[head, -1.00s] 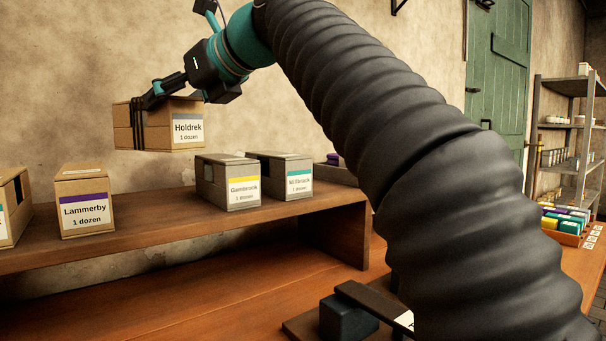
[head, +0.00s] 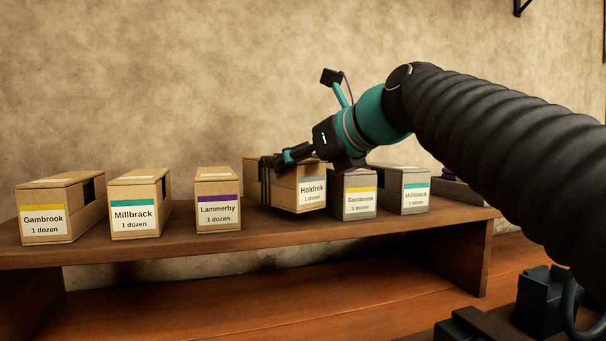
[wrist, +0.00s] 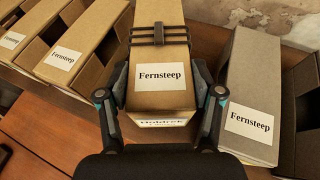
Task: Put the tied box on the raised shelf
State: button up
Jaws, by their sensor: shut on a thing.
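The tied box (head: 299,192) is brown cardboard with dark bands and a "Holdrek 1 dozen" label. In the wrist view its top (wrist: 162,78) carries a "Fernsteep" label. My gripper (head: 276,160) is shut on it from above, with one finger on each side in the wrist view (wrist: 160,80). The box is level, between the Lammerby box and the grey Gambrook box, over the raised shelf (head: 180,248). Its underside looks very close to the shelf top; I cannot tell whether it touches.
Brown Gambrook (head: 55,205), Millbrack (head: 137,203) and Lammerby (head: 217,200) boxes stand on the shelf to the left. Grey Gambrook (head: 358,197) and grey Millbrack (head: 405,190) boxes stand to the right. In the wrist view, a narrow gap separates the held box from the grey box (wrist: 250,105).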

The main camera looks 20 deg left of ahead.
jog(key=shift+f, duration=0.85)
jog(key=shift+f, duration=0.1)
jog(key=o, duration=1.3)
jog(key=shift+c, duration=0.2)
jog(key=shift+s+d, duration=0.1)
jog(key=shift+d, duration=0.1)
jog(key=v, duration=1.1)
jog(key=shift+s+d+r, duration=0.2)
jog(key=shift+r, duration=0.15)
jog(key=shift+d, duration=0.1)
